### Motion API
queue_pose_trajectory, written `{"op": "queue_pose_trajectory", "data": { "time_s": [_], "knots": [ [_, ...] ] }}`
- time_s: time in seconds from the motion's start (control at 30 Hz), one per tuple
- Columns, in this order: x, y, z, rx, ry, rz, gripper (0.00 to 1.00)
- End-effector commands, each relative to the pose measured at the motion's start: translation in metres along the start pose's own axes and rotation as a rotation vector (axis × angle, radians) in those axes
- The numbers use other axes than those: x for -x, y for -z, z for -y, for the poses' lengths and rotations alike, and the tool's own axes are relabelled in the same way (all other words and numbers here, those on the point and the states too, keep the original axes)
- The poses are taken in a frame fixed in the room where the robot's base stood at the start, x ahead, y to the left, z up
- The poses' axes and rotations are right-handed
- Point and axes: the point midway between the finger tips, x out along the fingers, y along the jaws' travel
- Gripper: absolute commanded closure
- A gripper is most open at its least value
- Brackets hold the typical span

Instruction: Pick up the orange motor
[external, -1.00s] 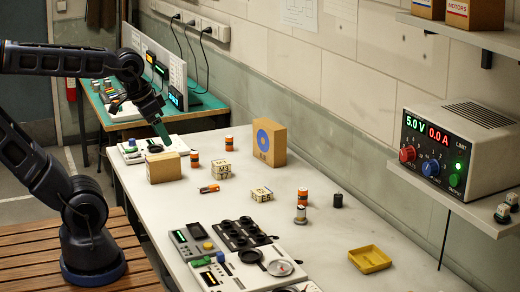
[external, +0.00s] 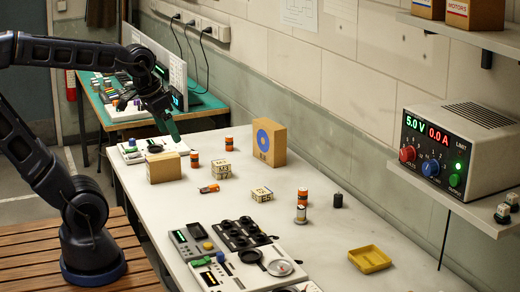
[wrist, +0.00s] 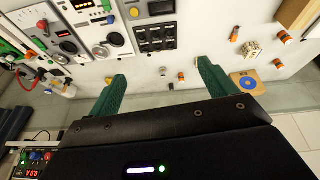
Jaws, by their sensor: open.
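Several small orange-banded cylinders show in the external view, and I cannot tell which is the orange motor. One stands in the middle right (external: 303,196), and one stands by the cardboard block (external: 194,159). One stands farther back (external: 229,144), and an orange piece lies on its side (external: 209,189). My gripper (external: 174,132) has green fingers, is open and empty, and hangs above the far left of the bench. Its fingers are wide apart in the wrist view (wrist: 162,73).
A cardboard block (external: 164,168) and a box with a blue disc (external: 270,143) stand on the white bench. Patterned cubes (external: 262,194), a yellow tray (external: 369,259) and control panels (external: 240,262) occupy it too. A power supply (external: 458,150) sits on the right shelf.

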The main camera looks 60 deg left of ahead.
Motion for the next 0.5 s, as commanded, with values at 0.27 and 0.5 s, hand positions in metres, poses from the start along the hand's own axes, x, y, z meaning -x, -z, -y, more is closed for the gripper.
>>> {"op": "queue_pose_trajectory", "data": {
  "time_s": [0.27,0.5],
  "knots": [
    [-0.024,0.053,0.026,0.243,-0.007,0.104,0.16],
    [-0.051,0.093,0.058,0.455,-0.011,0.186,0.16]
  ]
}}
